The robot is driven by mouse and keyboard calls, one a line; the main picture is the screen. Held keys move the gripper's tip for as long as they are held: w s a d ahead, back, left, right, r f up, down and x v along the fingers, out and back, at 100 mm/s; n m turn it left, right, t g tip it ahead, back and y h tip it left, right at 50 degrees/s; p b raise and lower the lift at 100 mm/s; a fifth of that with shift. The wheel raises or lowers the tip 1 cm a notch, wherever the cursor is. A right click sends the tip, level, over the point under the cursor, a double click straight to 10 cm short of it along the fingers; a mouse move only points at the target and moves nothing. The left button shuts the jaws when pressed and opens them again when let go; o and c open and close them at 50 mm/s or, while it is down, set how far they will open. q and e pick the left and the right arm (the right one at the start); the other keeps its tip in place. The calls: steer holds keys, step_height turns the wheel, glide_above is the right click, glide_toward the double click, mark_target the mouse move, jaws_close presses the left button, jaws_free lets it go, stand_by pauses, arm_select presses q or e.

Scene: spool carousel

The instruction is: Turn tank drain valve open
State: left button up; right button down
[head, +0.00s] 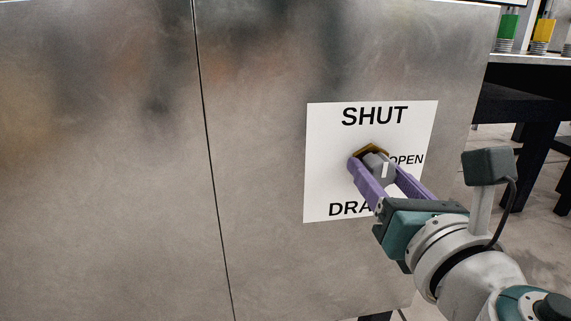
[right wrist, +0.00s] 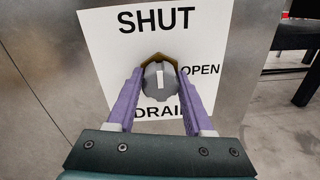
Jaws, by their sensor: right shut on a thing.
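The drain valve is a round grey knob (head: 375,166) with a white pointer mark, on a brownish base at the metal panel. It also shows in the right wrist view (right wrist: 158,82). The white mark stands about upright, towards the word SHUT. A white label (head: 323,150) around the knob reads SHUT above, OPEN to the right and DRAIN below, the last partly hidden by my gripper. My right gripper (head: 376,163) has its purple fingers on either side of the knob, shut on it; it shows in the wrist view (right wrist: 158,75) too. My left gripper is not in view.
A smooth metal panel (head: 100,180) fills the left and middle, with a vertical seam left of the label. At the right, beyond the panel's edge, stands a dark table (head: 520,105) with green and yellow spools on it. The floor there is open.

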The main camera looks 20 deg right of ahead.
steer(key=shift+m, duration=0.3)
steer(key=m+b, duration=0.1)
steer(key=m, duration=0.3)
steer(key=shift+m, duration=0.3)
steer(key=m, duration=0.8)
steer(key=shift+m+b, duration=0.35)
steer(key=shift+m, duration=0.05)
steer(key=shift+r+m, duration=0.1)
steer(key=shift+m, duration=1.7)
steer(key=shift+y, duration=0.3)
steer(key=shift+c, duration=1.4)
jaws_free()
